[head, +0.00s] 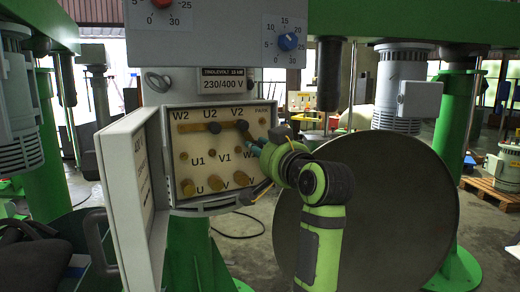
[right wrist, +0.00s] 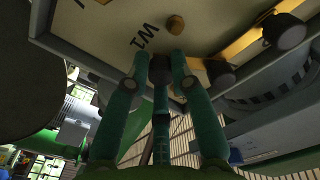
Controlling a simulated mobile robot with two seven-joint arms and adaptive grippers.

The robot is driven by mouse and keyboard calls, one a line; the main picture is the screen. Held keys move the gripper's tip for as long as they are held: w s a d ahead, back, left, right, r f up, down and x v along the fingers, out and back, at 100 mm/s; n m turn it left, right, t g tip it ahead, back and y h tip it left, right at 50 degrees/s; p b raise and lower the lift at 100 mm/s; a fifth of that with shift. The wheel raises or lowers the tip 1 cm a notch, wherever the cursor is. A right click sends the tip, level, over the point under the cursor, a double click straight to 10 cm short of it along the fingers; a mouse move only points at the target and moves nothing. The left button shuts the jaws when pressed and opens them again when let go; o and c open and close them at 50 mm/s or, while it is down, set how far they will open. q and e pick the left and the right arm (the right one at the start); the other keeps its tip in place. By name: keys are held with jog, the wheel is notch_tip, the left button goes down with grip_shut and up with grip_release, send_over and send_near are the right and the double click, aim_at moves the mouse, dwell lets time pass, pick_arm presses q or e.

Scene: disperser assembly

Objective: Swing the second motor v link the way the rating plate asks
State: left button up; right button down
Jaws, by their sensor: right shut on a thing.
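The terminal board (head: 222,165) sits in an open box, with W2, U2 and V2 in its top row. Brass links (head: 198,127) lie level along that row, with dark knobs at U2 and V2. My right gripper (head: 254,147) is at the board's right side, just below V2. The rating plate (head: 223,84) above reads 230/400 V. My left gripper is not seen.
The box's open door (head: 128,195) stands out to the left, with print on its inner face. Brass nuts (head: 188,187) line the board's lower row. Dials (head: 288,41) sit on the grey panel above. A big round disc (head: 400,200) stands behind my right arm.

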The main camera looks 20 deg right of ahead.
jog(key=shift+d+n, duration=0.2)
jog(key=shift+n, duration=0.2)
dwell(0.4)
jog(key=n+p, duration=0.1)
jog(key=d+r+n+p, duration=0.1)
jog(key=n, duration=0.1)
jog(key=d+r+n+p, duration=0.1)
jog(key=n, duration=0.1)
jog(key=shift+w+r+p, duration=0.2)
jog(key=shift+p, duration=0.2)
jog(key=r+n+p, duration=0.1)
jog(key=n, duration=0.1)
jog(key=n+p, duration=0.1)
jog(key=n, duration=0.1)
jog(key=shift+d+r+p, duration=0.2)
jog(key=shift+r+p, duration=0.15)
jog(key=shift+r, duration=0.05)
jog(key=shift+r+n+p, duration=0.25)
jog(key=shift+n+p, duration=0.2)
jog(key=shift+n, duration=0.15)
jog(key=c, duration=1.1)
grip_release()
jog(key=shift+w, duration=0.1)
jog(key=shift+r, duration=0.1)
